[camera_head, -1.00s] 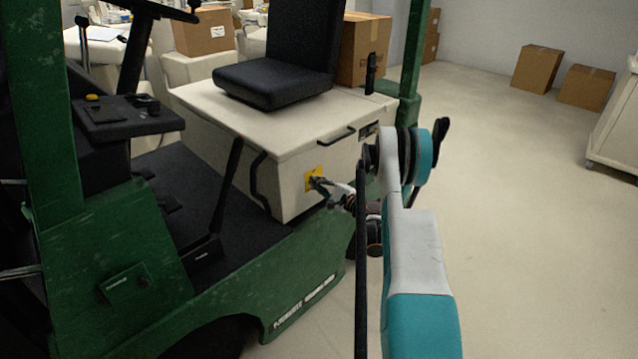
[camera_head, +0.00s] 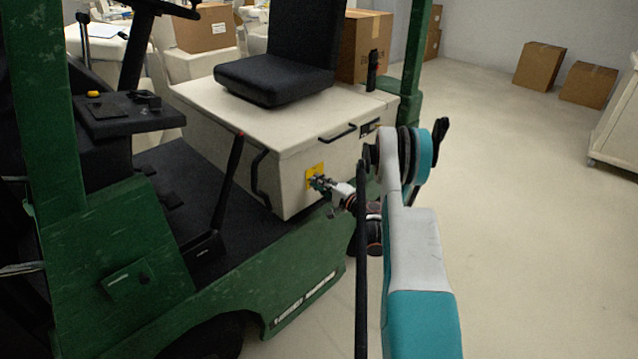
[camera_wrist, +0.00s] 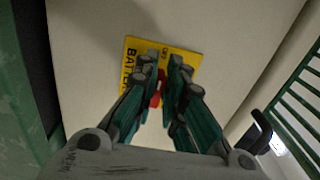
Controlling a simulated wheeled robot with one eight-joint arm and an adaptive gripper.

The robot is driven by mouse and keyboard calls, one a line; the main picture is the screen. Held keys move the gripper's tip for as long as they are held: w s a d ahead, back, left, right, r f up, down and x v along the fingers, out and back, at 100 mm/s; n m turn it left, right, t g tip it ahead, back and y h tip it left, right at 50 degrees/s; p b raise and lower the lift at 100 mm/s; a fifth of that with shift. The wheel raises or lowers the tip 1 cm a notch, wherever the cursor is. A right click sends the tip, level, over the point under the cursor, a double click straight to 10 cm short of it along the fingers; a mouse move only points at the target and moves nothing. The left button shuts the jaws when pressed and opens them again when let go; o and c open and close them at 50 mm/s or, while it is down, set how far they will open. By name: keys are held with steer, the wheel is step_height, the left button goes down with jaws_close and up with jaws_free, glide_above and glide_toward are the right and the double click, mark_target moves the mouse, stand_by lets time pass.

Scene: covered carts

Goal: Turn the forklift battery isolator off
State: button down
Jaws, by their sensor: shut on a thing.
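The battery isolator is a red handle (camera_wrist: 157,88) on a yellow plate (camera_wrist: 148,44) with black lettering, part of it reading "OFF". The plate (camera_head: 312,171) is on the side of the forklift's cream battery box (camera_head: 290,195), below the seat. My gripper (camera_wrist: 163,72) is at the plate with its two fingers on either side of the red handle, shut on it. In the head view my gripper (camera_head: 319,183) covers the handle and part of the plate. The fingers hide most of the handle, so its exact angle is hard to tell.
The green forklift body (camera_head: 250,275) runs below the box. A black grab handle (camera_head: 337,134) and a black lever (camera_head: 228,180) are close by. A green grille (camera_wrist: 300,95) is at the right in the wrist view.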

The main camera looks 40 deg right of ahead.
steer(key=shift+a+f, duration=0.1)
steer(key=c, duration=1.7)
jaws_free()
